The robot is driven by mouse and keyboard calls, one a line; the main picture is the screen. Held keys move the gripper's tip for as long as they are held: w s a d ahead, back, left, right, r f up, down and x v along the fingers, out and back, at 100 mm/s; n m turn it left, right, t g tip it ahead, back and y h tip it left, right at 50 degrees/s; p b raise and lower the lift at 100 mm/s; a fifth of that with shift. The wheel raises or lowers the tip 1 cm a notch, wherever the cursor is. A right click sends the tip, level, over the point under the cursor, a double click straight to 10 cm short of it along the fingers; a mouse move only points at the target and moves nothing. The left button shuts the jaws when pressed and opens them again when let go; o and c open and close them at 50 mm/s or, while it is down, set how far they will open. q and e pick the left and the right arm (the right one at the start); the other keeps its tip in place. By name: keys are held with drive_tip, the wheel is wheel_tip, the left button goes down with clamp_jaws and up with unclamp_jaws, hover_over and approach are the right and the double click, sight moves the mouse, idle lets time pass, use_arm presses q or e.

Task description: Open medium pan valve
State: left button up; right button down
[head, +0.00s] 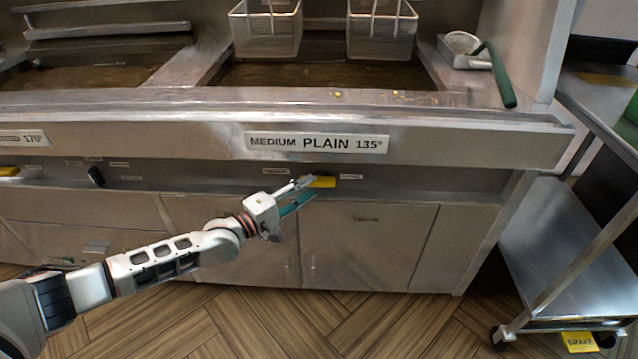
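The yellow valve handle (323,181) sits on the recessed strip under the front panel, below the sign reading "MEDIUM PLAIN 135°" (316,142). My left gripper (311,188) reaches in from the left, with its fingertips at the handle's left end. Its two fingers are apart, one grey above and one teal below. The upper fingertip overlaps the handle's left end in the picture; I cannot tell whether it touches. My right gripper is out of view.
Two wire baskets (266,30) hang over the medium pan (322,76). Another yellow handle (9,171) is at the far left. A metal cart (575,235) stands at right. The floor in front is clear.

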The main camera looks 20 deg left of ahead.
sight(313, 187)
use_arm(q)
drive_tip(key=x, duration=0.2)
drive_tip(key=shift+w+d+f, duration=0.15)
drive_tip(key=shift+w+f, duration=0.1)
drive_tip(key=shift+w, duration=0.05)
drive_tip(key=shift+w+d, duration=0.2)
drive_tip(key=shift+w, duration=0.15)
drive_tip(key=shift+w+d+r+b, duration=0.15)
drive_tip(key=shift+w+b, duration=0.15)
clamp_jaws()
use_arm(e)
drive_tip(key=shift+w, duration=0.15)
use_arm(q)
drive_tip(key=shift+r, duration=0.1)
